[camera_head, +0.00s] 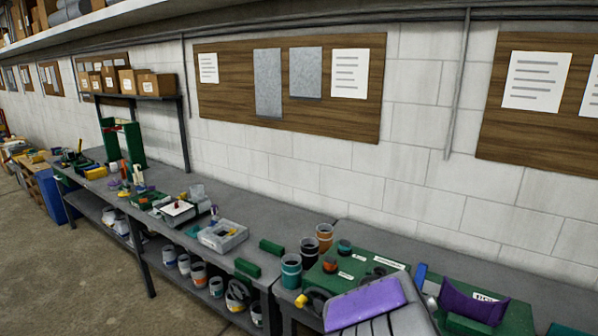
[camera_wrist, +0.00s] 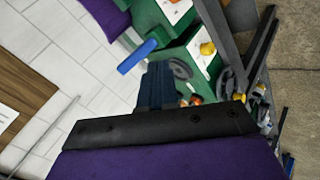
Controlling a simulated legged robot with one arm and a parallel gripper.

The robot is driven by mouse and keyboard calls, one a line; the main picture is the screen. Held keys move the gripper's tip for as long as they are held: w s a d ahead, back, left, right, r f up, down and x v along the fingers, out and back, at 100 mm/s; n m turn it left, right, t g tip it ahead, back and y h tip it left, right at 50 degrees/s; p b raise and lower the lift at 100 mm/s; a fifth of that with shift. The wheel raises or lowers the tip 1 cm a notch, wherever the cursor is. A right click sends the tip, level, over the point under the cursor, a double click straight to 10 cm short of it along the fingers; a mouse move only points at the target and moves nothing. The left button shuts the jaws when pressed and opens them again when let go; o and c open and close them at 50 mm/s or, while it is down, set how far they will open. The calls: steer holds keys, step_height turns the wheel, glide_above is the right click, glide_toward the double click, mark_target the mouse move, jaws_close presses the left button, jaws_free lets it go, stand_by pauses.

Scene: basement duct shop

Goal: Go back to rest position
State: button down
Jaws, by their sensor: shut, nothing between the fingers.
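My gripper (camera_wrist: 156,86) shows in the wrist view as dark blue-black fingers, shut and empty, above the bench. A black bar and a purple surface of my own arm fill the lower part of that view. In the head view, a purple and grey part of my arm is at the bottom, right of centre; I cannot make out the fingertips there.
A grey workbench (camera_head: 330,233) runs along the block wall. Near my arm are a green board (camera_head: 378,262), dark and teal cups, a blue piece (camera_head: 421,273) and a purple bag (camera_head: 472,304). Concrete floor (camera_head: 70,270) is open at left.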

steer(key=s+a+f+m+g+y+b, duration=0.1)
steer(key=s+a+m+g+b, duration=0.1)
steer(key=s, duration=1)
steer(key=s+a+f+m+g+y+b, duration=0.1)
steer(key=s+a+m+g+y+b, duration=0.1)
steer(key=s+a+g, duration=0.2)
steer(key=s+a+f+m+g+y+b, duration=0.1)
steer(key=s+a, duration=0.6)
steer(key=s, duration=1.3)
steer(key=shift+a+m+g+y+b, duration=0.35)
steer(key=shift+m+g+y+b, duration=0.25)
steer(key=shift+g, duration=0.4)
